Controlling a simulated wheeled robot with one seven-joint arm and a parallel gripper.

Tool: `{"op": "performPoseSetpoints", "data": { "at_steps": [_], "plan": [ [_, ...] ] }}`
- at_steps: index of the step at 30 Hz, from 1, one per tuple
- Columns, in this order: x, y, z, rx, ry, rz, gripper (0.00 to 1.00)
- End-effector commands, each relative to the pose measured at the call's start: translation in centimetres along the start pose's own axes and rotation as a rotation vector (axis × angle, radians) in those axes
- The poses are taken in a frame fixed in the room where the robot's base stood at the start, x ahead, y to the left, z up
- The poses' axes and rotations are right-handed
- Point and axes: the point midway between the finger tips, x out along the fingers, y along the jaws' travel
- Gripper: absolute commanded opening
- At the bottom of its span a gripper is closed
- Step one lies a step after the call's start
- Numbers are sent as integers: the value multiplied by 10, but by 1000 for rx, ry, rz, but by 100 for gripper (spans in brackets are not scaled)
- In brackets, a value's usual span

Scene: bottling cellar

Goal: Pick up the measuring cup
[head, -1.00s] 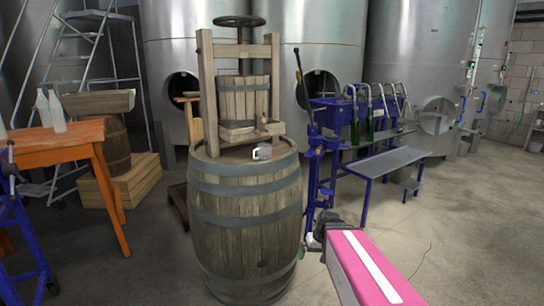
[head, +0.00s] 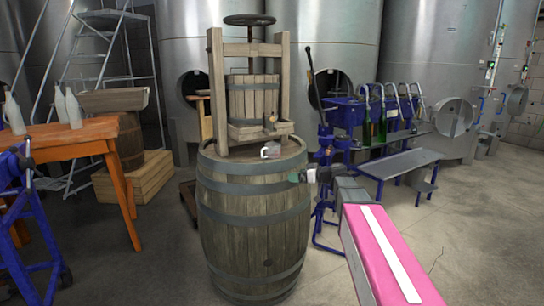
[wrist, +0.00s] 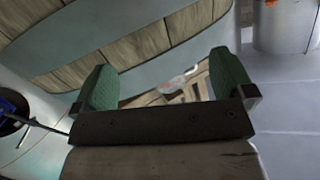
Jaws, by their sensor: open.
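The measuring cup (head: 271,150) is a small clear cup with a pale handle on its left. It stands on top of the wooden barrel (head: 253,230), near the front right of the rim, in front of the press. My gripper (head: 295,177) is beside the barrel's upper right side, lower than the cup and to its right, apart from it. In the wrist view my gripper (wrist: 165,80) has its two green fingers wide apart with nothing held. A small pale, see-through shape shows beyond the fingers there; it may be the cup, but I cannot be sure.
A wooden press (head: 250,95) stands on the barrel behind the cup. A blue bottling machine (head: 350,115) with green bottles and a grey bench (head: 400,162) are at right. An orange table (head: 75,135) with white bottles is at left. Steel tanks stand behind.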

Motion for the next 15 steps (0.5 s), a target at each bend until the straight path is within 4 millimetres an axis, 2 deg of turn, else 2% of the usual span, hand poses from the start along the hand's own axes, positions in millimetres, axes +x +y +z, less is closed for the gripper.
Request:
{"op": "performPoseSetpoints", "data": {
  "at_steps": [1, 3, 6, 11, 15],
  "plan": [
    [2, 9, -25, -49, 67, -4, 100],
    [1, 13, -51, -106, 145, -5, 100],
    [-2, 17, -74, -158, 219, 0, 100],
    [1, 18, -87, -188, 257, 4, 100],
    [16, 18, -91, -188, 257, 2, 100]
  ]
}}
